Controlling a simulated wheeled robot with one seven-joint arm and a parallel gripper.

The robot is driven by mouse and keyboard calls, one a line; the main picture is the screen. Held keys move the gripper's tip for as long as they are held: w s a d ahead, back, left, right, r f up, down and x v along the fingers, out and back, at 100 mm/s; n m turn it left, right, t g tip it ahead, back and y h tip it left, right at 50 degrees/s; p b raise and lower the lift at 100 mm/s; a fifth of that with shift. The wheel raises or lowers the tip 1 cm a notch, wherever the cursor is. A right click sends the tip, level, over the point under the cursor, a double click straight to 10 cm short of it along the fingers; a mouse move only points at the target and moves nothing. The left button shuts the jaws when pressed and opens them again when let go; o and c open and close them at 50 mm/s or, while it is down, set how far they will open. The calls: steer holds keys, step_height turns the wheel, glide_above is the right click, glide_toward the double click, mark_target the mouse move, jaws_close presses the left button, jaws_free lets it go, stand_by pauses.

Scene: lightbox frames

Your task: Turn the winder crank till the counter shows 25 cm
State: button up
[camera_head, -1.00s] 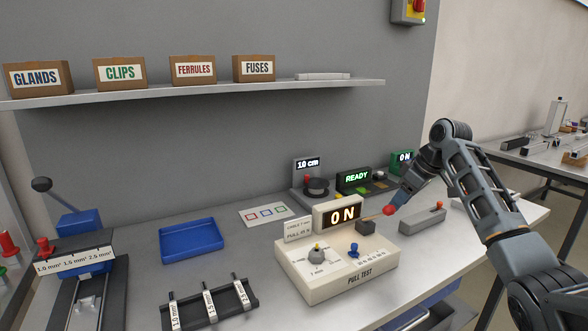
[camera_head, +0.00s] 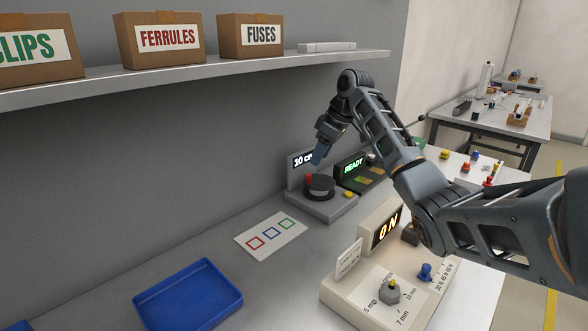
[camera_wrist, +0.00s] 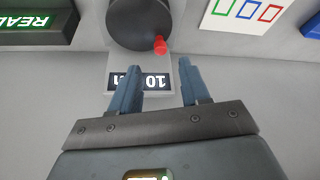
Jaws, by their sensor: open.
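The winder has a dark round drum (camera_head: 321,186) with a red crank knob (camera_head: 309,179) at its rim. Its counter (camera_head: 300,160) stands behind and reads 10 cm, with the unit partly covered by my gripper. My gripper (camera_head: 318,160) is above the winder near the knob, pointing down. In the wrist view the open, empty fingers (camera_wrist: 158,72) are apart, and the red knob (camera_wrist: 160,45) shows just beyond their tips, not between them. The counter (camera_wrist: 153,82) appears upside down there, partly behind the left finger.
A unit reading READY (camera_head: 352,167) stands right of the winder. A card with coloured squares (camera_head: 271,238) and a blue tray (camera_head: 188,296) lie to the left. The pull test box (camera_head: 349,289) is in front, below my arm. A shelf (camera_head: 200,75) runs above.

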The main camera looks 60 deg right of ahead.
mark_target(310, 174)
steer(key=shift+p+x, duration=0.35)
steer(key=shift+x, duration=3.55)
jaws_close()
